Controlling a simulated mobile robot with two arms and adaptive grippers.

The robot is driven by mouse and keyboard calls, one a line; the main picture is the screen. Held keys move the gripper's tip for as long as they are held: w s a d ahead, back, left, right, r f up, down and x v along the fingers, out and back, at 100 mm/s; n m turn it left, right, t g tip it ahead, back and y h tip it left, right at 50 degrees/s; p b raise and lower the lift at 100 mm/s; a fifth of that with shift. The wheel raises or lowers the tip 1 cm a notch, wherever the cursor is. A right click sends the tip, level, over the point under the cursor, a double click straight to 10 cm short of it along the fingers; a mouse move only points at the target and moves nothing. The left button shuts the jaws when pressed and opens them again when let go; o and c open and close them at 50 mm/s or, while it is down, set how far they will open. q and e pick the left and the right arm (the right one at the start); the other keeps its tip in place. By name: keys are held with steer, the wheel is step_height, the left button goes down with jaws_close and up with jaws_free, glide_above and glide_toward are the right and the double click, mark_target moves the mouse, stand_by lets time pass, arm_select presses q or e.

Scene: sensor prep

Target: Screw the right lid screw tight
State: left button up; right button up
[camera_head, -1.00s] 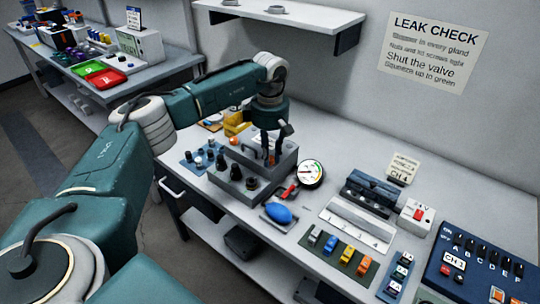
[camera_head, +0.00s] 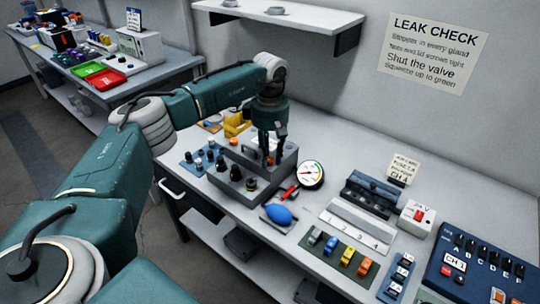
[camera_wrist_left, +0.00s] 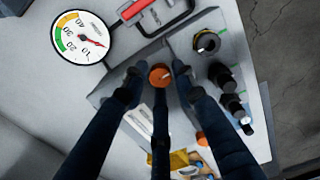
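The right lid screw is an orange round head (camera_wrist_left: 160,75) on the grey box (camera_head: 286,170). In the head view a bit of orange (camera_head: 271,160) shows below my left gripper. My left gripper (camera_head: 267,155) points down over the box's lid. In the left wrist view its dark fingers (camera_wrist_left: 159,84) stand apart around the orange head, with narrow gaps at its sides; firm contact does not show. A second orange screw (camera_wrist_left: 202,138) is partly hidden beside the right finger. My right gripper is not in view.
A pressure gauge (camera_head: 311,174) and a red-handled valve (camera_head: 290,192) stand right of the box. A blue squeeze bulb (camera_head: 280,214) lies in front.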

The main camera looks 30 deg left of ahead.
mark_target(270, 159)
arm_select(q)
steer(key=shift+o, duration=0.4)
step_height(270, 159, up, 12)
stand_by(0.4)
stand_by(0.4)
